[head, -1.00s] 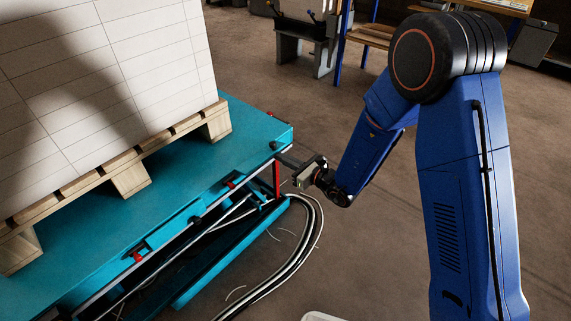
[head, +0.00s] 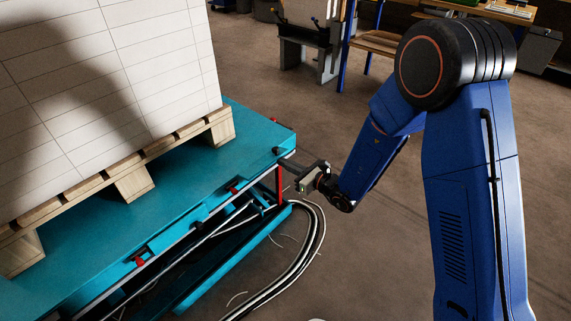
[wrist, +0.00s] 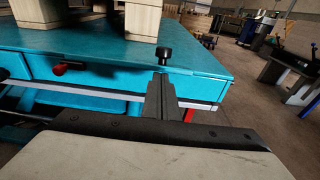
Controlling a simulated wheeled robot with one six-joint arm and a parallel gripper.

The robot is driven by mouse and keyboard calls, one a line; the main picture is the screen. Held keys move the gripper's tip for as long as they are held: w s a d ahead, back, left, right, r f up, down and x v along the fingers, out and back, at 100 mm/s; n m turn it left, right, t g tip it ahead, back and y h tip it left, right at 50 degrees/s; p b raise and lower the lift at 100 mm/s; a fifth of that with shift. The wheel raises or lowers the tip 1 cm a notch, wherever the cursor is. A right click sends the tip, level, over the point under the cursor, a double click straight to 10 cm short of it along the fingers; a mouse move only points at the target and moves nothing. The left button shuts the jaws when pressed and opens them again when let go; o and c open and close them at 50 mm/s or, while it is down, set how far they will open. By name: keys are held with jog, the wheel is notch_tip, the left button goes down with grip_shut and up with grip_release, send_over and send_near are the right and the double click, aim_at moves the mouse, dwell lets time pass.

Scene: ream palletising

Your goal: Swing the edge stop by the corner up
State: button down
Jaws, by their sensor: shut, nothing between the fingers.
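The teal lift table (head: 215,165) has a corner at the right end of its near edge. A red bar (head: 279,186), which looks like the edge stop by the corner, hangs upright below the table top there. In the wrist view only a small piece of red (wrist: 188,115) shows beside the fingers. My gripper (head: 285,155) is shut and empty, its fingertips at the table edge just above the red bar. In the wrist view my fingers (wrist: 160,85) point at the edge, just below a black knob (wrist: 164,55). I cannot tell whether they touch the knob or the bar.
A tall stack of white reams (head: 110,75) stands on a wooden pallet (head: 135,185) on the table. More red fittings (head: 233,188) sit along the near edge. Hoses (head: 310,240) curve over the floor below. A workbench (head: 375,42) stands behind; the floor to the right is open.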

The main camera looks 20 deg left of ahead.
aim_at(274, 148)
jog(key=shift+a+r+g+h, duration=0.1)
jog(key=shift+r+g+h, duration=0.4)
jog(key=shift+h, duration=0.3)
dwell(0.4)
jog(key=shift+w+a+r+g+h, duration=0.25)
jog(key=shift+r+h, duration=0.35)
jog(key=shift+h, duration=0.3)
jog(key=shift+a+r+g+h, duration=0.15)
jog(key=shift+r+g+h, duration=0.3)
jog(key=shift+h, duration=0.45)
jog(key=shift+w+a+r, duration=0.2)
jog(key=shift+a+r, duration=0.3)
jog(key=shift+r, duration=0.15)
jog(key=shift+w+a+r, duration=0.15)
jog(key=shift+a+r, duration=0.3)
jog(key=shift+r, duration=0.2)
jog(key=shift+w+a+r, duration=0.25)
jog(key=shift+a+r, duration=0.15)
jog(key=shift+a, duration=0.2)
jog(key=shift+w+a+r, duration=0.25)
jog(key=shift+a+r, duration=0.1)
jog(key=shift+a, duration=0.25)
jog(key=shift+a+r, duration=0.1)
jog(key=shift+a, duration=0.05)
